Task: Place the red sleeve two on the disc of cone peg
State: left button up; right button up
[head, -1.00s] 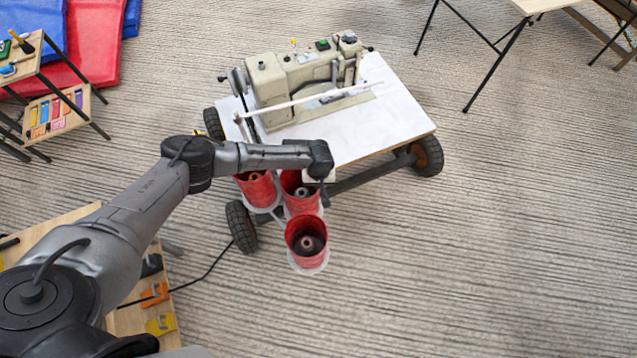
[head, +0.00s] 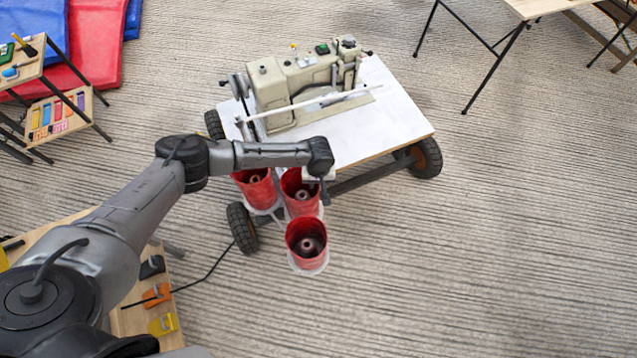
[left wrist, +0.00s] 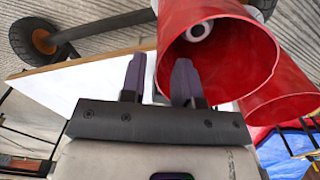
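Three red sleeves stand in a cluster beside the cart: one at left (head: 250,190), one in the middle (head: 292,204) and one in front (head: 304,258). Pale cone pegs show inside them, and white disc edges show at their bases, such as under the front sleeve (head: 309,271). The frames do not tell which is sleeve two. My left gripper (left wrist: 159,80) is open at the middle sleeve's rim; in the wrist view one finger overlaps the mouth of the near sleeve (left wrist: 240,70), the other is outside. Its fingers are hidden in the head view. My right gripper is not in view.
A sewing machine (head: 300,85) stands on a white-topped wheeled cart (head: 400,110) just behind the sleeves. A wooden bench with orange and yellow items (head: 130,320) is at lower left. The carpet right of the sleeves is clear.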

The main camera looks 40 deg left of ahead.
pick_arm(q)
notch_tip(320, 180, up, 8)
jog(key=p, duration=0.3)
jog(key=shift+r, duration=0.2)
jog(key=s+d+m+t+h, duration=0.1)
jog(key=s+d+m+h, duration=0.5)
jog(key=s+d, duration=1)
jog(key=s+a+r+m+t+y, duration=0.1)
jog(key=s+a+r+y, duration=0.2)
jog(key=s+a, duration=0.3)
jog(key=s+a+r+m+t+y, duration=0.1)
jog(key=s+a+r+m+y, duration=0.1)
jog(key=s+a, duration=0.4)
jog(key=shift+s+r+t+y, duration=0.35)
jog(key=shift+s+r, duration=0.2)
jog(key=shift+s, duration=0.5)
jog(key=shift+a, duration=0.1)
